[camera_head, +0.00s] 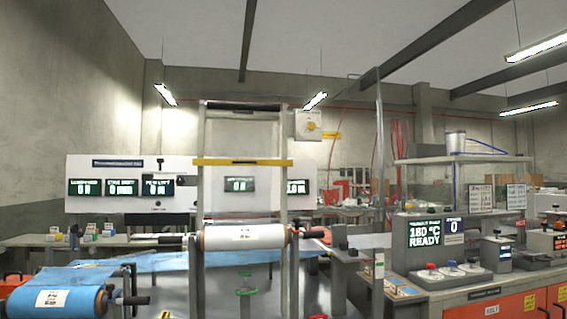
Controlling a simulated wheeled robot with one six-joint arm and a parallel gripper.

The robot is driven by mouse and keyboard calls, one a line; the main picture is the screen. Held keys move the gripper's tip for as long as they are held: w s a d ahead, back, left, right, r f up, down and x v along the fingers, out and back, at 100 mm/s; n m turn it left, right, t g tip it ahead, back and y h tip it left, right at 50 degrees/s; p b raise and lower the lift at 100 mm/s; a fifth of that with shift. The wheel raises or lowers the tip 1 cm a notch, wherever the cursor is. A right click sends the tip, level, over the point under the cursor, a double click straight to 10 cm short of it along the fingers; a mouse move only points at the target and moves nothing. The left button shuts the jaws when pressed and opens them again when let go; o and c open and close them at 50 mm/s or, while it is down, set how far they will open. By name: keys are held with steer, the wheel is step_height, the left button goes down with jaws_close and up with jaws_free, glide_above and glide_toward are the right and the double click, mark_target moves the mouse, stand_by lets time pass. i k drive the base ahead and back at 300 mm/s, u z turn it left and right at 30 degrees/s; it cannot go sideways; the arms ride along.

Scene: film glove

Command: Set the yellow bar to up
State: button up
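My gripper is not in view.
A blue roll (57,301) is at the lower left, with blue sheet (190,260) behind. A white display board (110,187) stands behind the frame. A counter with a control box (424,233) reading 180 °C READY is at right. A green item (245,284) is below the white roll.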

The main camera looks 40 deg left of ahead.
mark_target(196, 162)
steer(key=u, duration=1)
steer(key=i, duration=0.85)
steer(key=u, duration=0.45)
